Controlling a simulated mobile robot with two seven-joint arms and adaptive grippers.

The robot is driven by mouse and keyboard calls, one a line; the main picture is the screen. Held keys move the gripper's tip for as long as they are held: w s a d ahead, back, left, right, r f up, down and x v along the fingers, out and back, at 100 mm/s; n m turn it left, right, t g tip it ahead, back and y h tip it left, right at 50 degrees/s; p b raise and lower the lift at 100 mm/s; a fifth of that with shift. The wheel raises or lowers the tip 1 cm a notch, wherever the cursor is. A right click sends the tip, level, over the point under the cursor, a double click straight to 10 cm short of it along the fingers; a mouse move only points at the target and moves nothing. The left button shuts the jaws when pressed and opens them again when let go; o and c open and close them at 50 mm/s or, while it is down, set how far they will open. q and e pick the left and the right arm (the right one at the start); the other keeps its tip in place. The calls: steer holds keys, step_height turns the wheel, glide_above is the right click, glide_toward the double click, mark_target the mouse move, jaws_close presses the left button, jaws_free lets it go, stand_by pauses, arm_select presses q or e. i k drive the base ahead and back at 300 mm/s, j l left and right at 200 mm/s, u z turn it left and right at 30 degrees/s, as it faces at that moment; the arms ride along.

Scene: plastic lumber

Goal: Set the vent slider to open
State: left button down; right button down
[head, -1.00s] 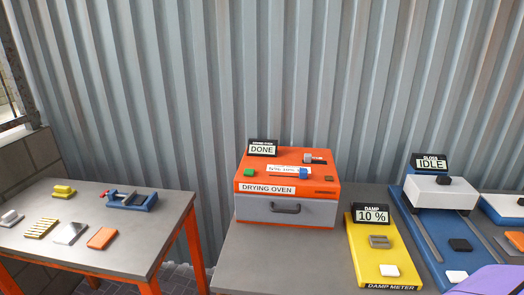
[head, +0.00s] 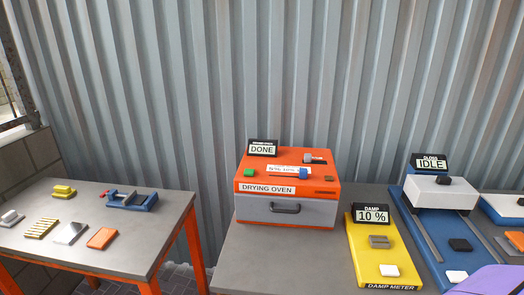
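The orange drying oven (head: 262,186) stands on the right-hand table with its grey drawer front closed. On its top, a blue slider knob (head: 303,174) sits at the right end of a thin dark slot. I take this knob to be the vent slider; the small label (head: 289,169) behind it is too blurred to read. The oven display (head: 262,149) reads DONE.
A yellow damp meter (head: 373,256) reading 10 % and a blue gloss device (head: 428,222) reading IDLE stand right of the oven. The left table (head: 120,233) holds a blue vise (head: 133,201) and several small pieces. A gap separates the tables.

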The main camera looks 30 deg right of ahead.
mark_target(307, 156)
steer(key=k+l+z, duration=0.1)
steer(key=z, duration=1.15)
steer(key=k+l, duration=0.05)
